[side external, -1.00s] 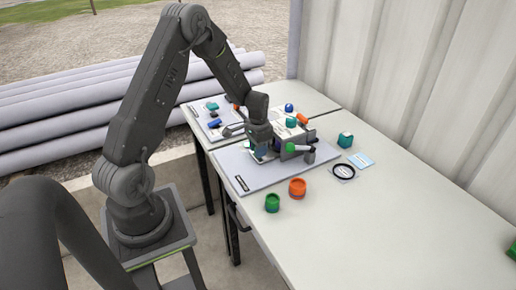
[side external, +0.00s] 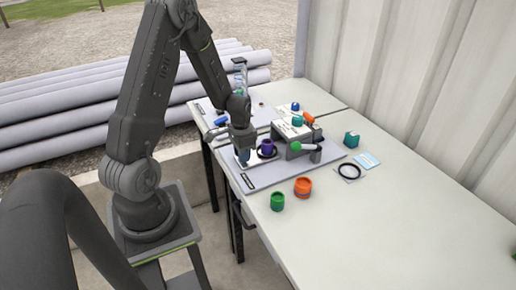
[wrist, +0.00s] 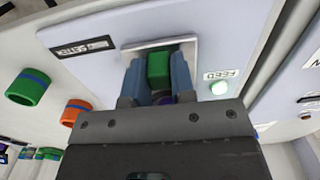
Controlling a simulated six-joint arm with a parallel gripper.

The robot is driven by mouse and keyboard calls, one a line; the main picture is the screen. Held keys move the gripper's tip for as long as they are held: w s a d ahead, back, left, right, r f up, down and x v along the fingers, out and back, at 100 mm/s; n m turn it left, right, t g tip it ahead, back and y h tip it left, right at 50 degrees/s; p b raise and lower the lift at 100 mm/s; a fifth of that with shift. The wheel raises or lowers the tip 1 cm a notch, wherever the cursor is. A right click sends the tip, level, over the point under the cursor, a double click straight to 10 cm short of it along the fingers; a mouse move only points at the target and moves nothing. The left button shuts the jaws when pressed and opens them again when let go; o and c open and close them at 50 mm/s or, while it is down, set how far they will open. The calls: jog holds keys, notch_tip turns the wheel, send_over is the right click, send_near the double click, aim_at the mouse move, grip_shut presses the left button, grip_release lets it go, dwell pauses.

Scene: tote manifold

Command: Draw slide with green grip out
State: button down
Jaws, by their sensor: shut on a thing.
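My gripper (side external: 243,157) is low over the near left part of the grey base board. In the wrist view, its two blue-grey fingers (wrist: 158,80) are shut on the green grip (wrist: 159,66), one finger on each side. A pale plate of the slide (wrist: 188,48) shows around the grip. In the side view, the grip is hidden by the fingers. A purple round part (side external: 267,145) with a dark ring under it stands between my gripper and the grey manifold block (side external: 292,135).
A lever with a green ball (side external: 296,146) sticks out at the block's front. A green cup (side external: 277,201) and an orange cup (side external: 302,187) stand near the board. A black ring (side external: 349,171) and a teal block (side external: 351,139) lie to the right.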

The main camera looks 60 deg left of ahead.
jog(key=shift+s, duration=1.85)
jog(key=c, duration=1)
grip_release()
jog(key=shift+o, duration=0.2)
notch_tip(320, 180, up, 14)
jog(key=shift+f, duration=0.1)
